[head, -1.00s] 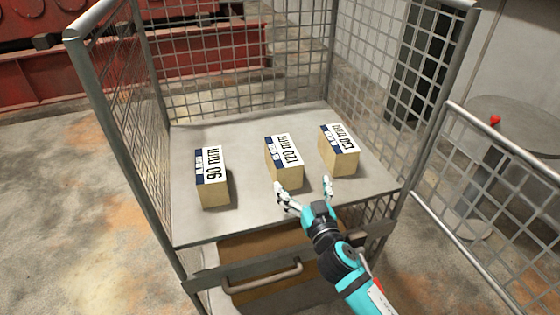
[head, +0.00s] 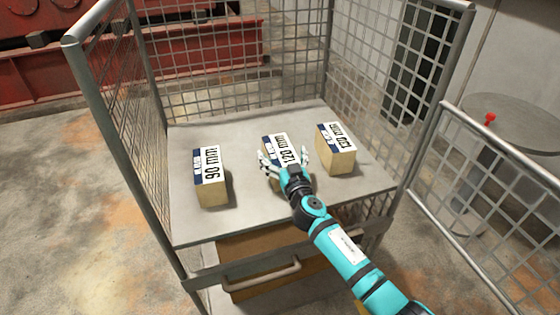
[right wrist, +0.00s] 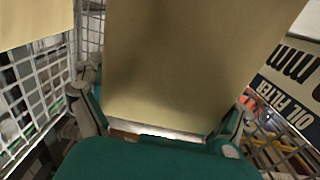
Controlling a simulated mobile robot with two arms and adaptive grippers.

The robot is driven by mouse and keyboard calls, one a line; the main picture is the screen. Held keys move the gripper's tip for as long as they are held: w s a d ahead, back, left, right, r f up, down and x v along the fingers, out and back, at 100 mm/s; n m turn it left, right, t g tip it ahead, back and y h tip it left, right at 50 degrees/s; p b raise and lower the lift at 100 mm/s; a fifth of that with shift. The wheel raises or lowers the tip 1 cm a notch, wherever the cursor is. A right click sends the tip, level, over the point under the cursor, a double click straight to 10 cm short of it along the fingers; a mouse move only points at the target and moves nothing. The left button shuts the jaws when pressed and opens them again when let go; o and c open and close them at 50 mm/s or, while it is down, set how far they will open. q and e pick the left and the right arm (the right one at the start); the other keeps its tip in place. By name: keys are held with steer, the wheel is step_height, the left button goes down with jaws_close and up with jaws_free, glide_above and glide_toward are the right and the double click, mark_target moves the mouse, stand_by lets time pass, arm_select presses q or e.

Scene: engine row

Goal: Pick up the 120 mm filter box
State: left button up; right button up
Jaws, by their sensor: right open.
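The 120 mm filter box (head: 280,148) is a tan carton with a white and blue label on top. It is the middle of three boxes on the shelf (head: 245,218). My right gripper (head: 285,158) is open, with a finger on each side of this box; the hand hides much of its near face. In the right wrist view a plain tan box face (right wrist: 190,60) fills the space between the spread fingers (right wrist: 160,115). I cannot tell whether the fingers touch it. My left gripper is not in view.
The 90 mm box (head: 211,178) stands to the left and the 130 mm box (head: 336,150) close on the right. Mesh cage walls (head: 230,55) enclose the shelf's back and sides. A drawer handle (head: 262,277) sits below its front edge.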

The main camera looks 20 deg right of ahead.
steer(key=shift+s, duration=0.1)
steer(key=c, duration=1.5)
steer(key=shift+r, duration=0.1)
